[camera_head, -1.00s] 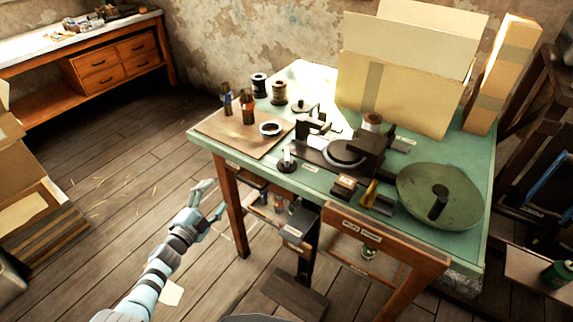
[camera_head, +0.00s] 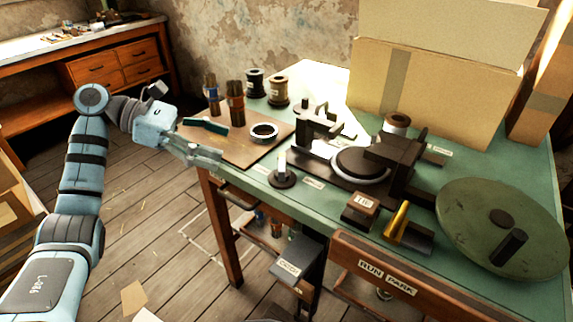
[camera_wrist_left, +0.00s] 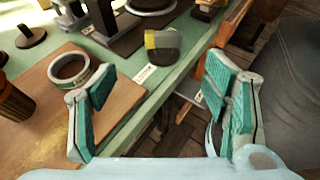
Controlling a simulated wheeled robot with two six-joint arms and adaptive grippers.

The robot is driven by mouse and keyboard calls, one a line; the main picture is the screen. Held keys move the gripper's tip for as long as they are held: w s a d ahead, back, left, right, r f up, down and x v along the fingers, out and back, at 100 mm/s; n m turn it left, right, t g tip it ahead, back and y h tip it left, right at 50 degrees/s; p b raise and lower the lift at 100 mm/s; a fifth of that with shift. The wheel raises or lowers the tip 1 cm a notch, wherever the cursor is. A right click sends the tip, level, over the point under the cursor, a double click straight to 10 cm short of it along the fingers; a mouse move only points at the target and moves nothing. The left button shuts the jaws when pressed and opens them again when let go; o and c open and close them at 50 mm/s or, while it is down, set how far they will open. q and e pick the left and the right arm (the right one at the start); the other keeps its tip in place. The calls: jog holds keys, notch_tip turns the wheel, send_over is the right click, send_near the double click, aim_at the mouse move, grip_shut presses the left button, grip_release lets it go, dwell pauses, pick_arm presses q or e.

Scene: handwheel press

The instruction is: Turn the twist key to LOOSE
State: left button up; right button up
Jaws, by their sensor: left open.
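What looks like the twist key (camera_head: 283,173) stands near the table's front left edge in the head view. It has a dark round base and a pale upright grip, with a small label on each side; I cannot read their words. In the left wrist view the key (camera_wrist_left: 163,42) shows ahead, with a label (camera_wrist_left: 145,73) beside it. My left gripper (camera_head: 224,142) is open and empty, over the table's left edge by the brown board. It is left of the key and apart from it. Its spread fingers (camera_wrist_left: 162,85) frame the table edge in the wrist view. My right gripper is out of view.
The brown board (camera_head: 226,152) holds a metal ring (camera_head: 263,132) and dark bottles (camera_head: 235,105). Right of the key are the press (camera_head: 365,162), a small labelled block (camera_head: 360,208), a brass lever (camera_head: 396,220) and a large green handwheel (camera_head: 480,230). Open floor lies left of the table.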

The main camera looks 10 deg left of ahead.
pick_arm(q)
send_near(283, 162)
jog(key=x, duration=0.1)
jog(key=b+x, duration=0.1)
jog(key=x, duration=0.1)
jog(key=shift+s+f, duration=0.15)
jog(key=shift+f, duration=0.1)
jog(key=x, duration=0.5)
jog(key=shift+w+d+f+b, duration=0.15)
jog(key=shift+w+d+b, duration=0.1)
jog(key=shift+d+b, duration=0.05)
jog(key=shift+w+d+f, duration=0.1)
jog(key=shift+d+f, duration=0.1)
jog(key=shift+d, duration=0.35)
jog(key=shift+c, duration=0.4)
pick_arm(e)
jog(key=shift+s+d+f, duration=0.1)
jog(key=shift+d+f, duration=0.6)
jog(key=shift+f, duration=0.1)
